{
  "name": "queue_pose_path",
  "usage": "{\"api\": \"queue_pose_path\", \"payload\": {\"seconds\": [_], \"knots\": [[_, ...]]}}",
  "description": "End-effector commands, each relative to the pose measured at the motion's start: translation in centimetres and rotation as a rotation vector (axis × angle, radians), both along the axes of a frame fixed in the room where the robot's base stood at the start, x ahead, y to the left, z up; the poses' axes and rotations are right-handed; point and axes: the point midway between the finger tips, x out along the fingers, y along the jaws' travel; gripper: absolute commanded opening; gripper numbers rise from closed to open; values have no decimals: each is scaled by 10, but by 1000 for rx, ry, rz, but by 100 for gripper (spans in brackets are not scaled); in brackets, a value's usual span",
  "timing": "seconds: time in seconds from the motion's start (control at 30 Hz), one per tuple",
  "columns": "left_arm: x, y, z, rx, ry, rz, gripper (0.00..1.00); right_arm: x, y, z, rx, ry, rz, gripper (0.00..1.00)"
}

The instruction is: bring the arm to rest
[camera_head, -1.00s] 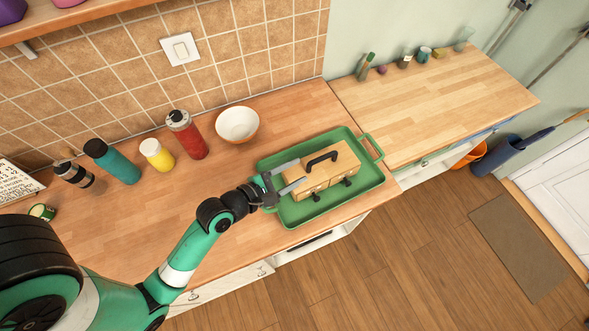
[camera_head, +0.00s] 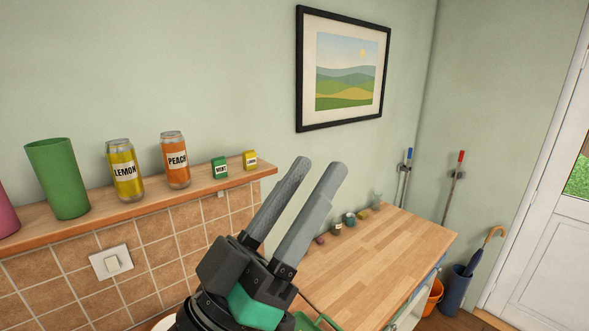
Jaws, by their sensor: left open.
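My left gripper (camera_head: 315,172) is raised in front of the head camera, its two grey fingers pointing up and to the right. The fingers are apart with nothing between them. It covers part of the tiled wall and the near end of the right-hand counter. Only a green edge of the tray (camera_head: 318,321) shows at the bottom, and the wooden box is out of view. My right gripper is not in view.
A wooden shelf (camera_head: 135,212) on the left holds a green cup (camera_head: 58,178), a lemon can (camera_head: 124,170), a peach can (camera_head: 175,160) and two small boxes. A framed picture (camera_head: 343,70) hangs behind. Small items stand along the back of the wooden counter (camera_head: 385,255).

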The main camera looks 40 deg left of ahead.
Motion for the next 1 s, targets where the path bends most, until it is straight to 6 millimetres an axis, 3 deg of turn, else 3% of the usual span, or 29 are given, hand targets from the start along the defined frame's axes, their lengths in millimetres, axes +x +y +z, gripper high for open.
{"api": "queue_pose_path", "payload": {"seconds": [0.03,0.1,0.4,0.53,0.67,0.9,1.0], "knots": [[-14,-6,24,67,-62,57,50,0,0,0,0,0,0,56],[-25,-9,42,131,-108,120,50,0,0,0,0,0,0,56],[-29,-10,49,165,-128,156,50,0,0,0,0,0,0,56],[-29,-10,63,165,-127,155,50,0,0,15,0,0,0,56],[-29,-10,105,164,-127,155,50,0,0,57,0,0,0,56],[-29,-10,225,163,-127,154,50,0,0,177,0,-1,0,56],[-29,-10,263,163,-127,154,50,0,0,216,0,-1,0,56]]}}
